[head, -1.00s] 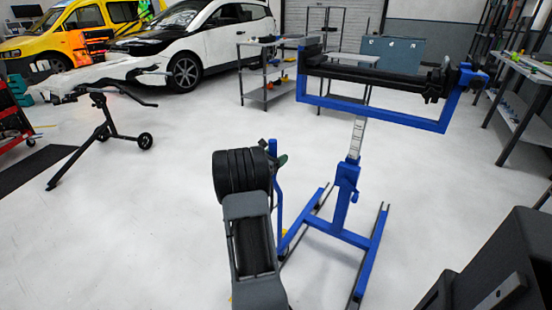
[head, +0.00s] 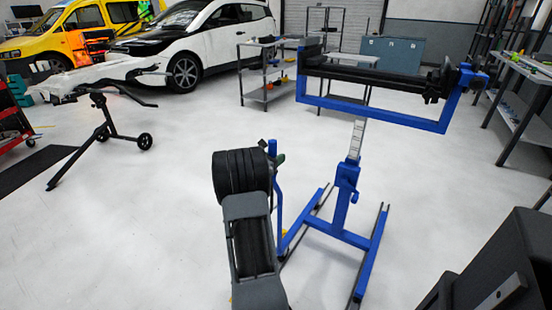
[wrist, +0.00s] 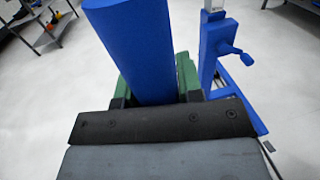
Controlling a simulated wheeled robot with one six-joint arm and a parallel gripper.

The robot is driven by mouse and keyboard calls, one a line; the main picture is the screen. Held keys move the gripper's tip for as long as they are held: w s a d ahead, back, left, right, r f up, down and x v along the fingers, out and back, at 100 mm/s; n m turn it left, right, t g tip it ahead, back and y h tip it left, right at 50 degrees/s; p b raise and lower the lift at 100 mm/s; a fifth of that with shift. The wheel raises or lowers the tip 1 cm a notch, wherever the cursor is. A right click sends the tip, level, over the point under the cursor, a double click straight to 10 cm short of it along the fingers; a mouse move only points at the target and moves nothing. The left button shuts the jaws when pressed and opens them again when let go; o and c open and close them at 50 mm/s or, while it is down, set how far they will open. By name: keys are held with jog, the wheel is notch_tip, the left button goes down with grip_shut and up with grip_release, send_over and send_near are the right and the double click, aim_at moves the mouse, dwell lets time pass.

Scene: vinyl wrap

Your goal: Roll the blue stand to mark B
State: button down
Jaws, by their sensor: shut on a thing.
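The blue stand (head: 343,205) is upright on the white floor, right of the middle in the head view. It has a blue base, a post with a pale scale strip and a wide blue top frame holding a black roller. In the wrist view, my gripper (wrist: 155,88) is shut on a blue upright bar (wrist: 132,45) of the stand, with green finger pads on either side. The stand's post with its crank (wrist: 222,45) shows to the right there. In the head view my arm hides most of the gripper. I cannot make out mark B.
A black tripod stand (head: 105,125) holding a pale panel is at the left. A grey shelf cart (head: 268,85) stands behind. A workbench (head: 520,85) is at the right. Cars are at the back left. The floor between is mostly clear.

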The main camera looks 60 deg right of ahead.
jog(key=shift+a, duration=0.15)
jog(key=s+p+v, duration=0.1)
jog(key=s+v, duration=0.1)
jog(key=v, duration=0.7)
jog(key=s+a+p+v, duration=0.1)
jog(key=s+v, duration=0.1)
jog(key=v, duration=0.8)
jog(key=c, duration=0.8)
grip_release()
jog(key=shift+w+a, duration=0.1)
jog(key=shift+a, duration=0.05)
jog(key=p+v, duration=0.2)
jog(key=v, duration=1.1)
jog(key=shift+a, duration=0.3)
